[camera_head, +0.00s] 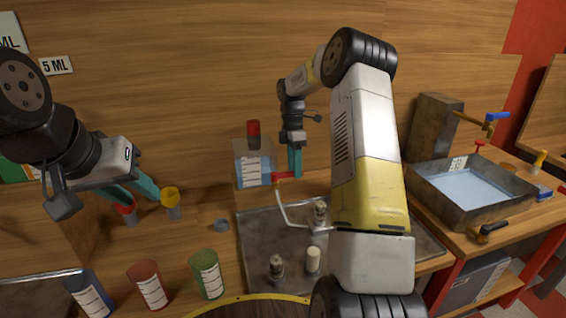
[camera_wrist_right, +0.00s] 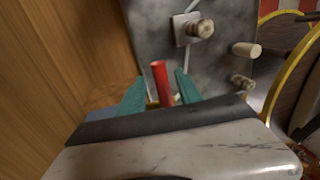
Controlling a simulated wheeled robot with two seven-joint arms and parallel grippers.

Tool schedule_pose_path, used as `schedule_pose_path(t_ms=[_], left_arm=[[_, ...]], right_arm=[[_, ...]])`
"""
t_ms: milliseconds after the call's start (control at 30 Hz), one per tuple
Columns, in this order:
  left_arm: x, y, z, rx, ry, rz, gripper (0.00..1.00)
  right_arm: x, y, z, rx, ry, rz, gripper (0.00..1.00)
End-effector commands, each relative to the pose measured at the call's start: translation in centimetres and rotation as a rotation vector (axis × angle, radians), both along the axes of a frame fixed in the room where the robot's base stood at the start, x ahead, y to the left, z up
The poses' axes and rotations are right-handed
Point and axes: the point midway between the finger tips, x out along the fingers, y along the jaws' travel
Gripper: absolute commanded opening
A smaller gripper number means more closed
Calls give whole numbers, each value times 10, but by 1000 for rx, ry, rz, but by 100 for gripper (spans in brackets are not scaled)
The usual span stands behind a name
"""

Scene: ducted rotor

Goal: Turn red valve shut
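The red valve handle (camera_head: 284,175) sits in front of a clear tank (camera_head: 254,163) with a white label and blue contents. A pale pipe (camera_head: 282,207) runs down near it. My right gripper (camera_head: 294,162) points down at the handle. In the right wrist view the red handle (camera_wrist_right: 160,82) stands between the two teal fingers (camera_wrist_right: 162,92), with gaps on both sides. I cannot tell whether either finger touches it. My left gripper (camera_head: 143,194) is open and empty at the left, near a red-topped piece (camera_head: 127,213) and a yellow-topped piece (camera_head: 171,203).
Blue (camera_head: 90,296), red (camera_head: 148,285) and green (camera_head: 207,274) labelled cups stand in front. A grey metal plate (camera_head: 262,235) with fittings lies in the middle, partly behind my right arm. A metal basin (camera_head: 458,207) of pale liquid is at the right. A wooden wall closes the back.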

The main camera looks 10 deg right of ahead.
Motion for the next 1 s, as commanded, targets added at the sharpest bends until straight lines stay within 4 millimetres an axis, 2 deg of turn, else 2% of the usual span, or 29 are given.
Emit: schedule_pose_path(t_ms=[267,700,1000], left_arm=[[0,0,0,0,0,0,36],[0,0,0,0,0,0,36],[0,0,0,0,0,0,36]], right_arm=[[1,0,5,1,1,0,41],[14,1,69,0,-2,0,41],[15,1,77,0,1,0,41]])
